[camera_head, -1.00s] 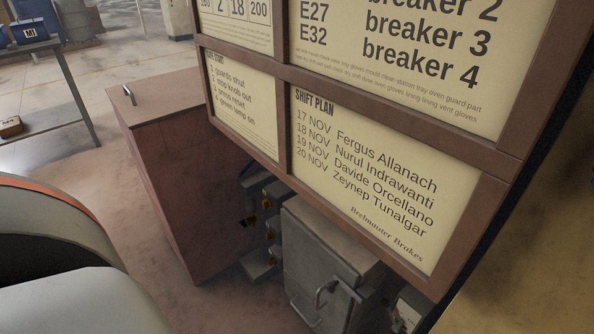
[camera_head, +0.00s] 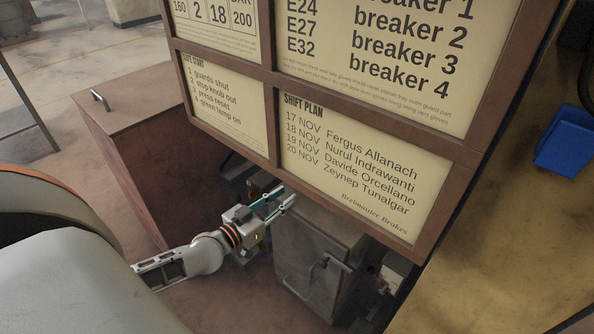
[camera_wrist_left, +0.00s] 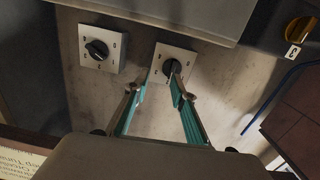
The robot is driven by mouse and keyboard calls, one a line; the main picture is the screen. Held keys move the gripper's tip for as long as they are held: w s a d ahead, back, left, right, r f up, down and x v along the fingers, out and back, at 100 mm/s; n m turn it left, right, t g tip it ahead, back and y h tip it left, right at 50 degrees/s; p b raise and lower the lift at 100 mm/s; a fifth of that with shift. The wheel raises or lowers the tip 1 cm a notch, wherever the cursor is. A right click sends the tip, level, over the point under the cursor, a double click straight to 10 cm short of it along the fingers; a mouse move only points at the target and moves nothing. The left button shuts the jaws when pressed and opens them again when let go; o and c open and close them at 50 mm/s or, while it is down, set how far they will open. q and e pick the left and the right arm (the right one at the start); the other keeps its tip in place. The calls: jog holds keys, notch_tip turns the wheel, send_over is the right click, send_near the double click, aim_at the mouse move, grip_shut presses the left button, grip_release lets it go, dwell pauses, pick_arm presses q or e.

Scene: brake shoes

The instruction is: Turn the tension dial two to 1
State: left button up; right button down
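In the left wrist view, two black dials sit on square pale plates on a grey panel: one dial (camera_wrist_left: 97,49) at left and one dial (camera_wrist_left: 172,67) near the middle. Their small marks are too blurred to read, so I cannot tell which is tension dial two or what either is set to. My left gripper (camera_wrist_left: 161,82) is open, with its teal fingers reaching towards the middle dial. I cannot tell whether the fingertips touch it. In the head view, my left gripper (camera_head: 279,205) is beneath the notice board, and the dials are hidden. My right gripper is not in view.
The framed notice board (camera_head: 364,178) overhangs the gripper closely. A grey cabinet (camera_head: 318,270) with a handle stands right of it, and a reddish cabinet (camera_head: 150,128) stands left. A yellow knob (camera_wrist_left: 299,29) and a blue cable (camera_wrist_left: 278,89) are at the wrist view's right.

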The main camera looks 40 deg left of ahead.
pick_arm(q)
jog(key=w, duration=0.2)
jog(key=w+a+r, duration=0.1)
jog(key=w, duration=0.2)
jog(key=w+a+b, duration=0.1)
jog(key=w, duration=0.2)
jog(key=shift+a+r, duration=0.15)
jog(key=shift+r, duration=0.25)
jog(key=shift+w+r, duration=0.1)
jog(key=shift+w, duration=0.7)
grip_shut()
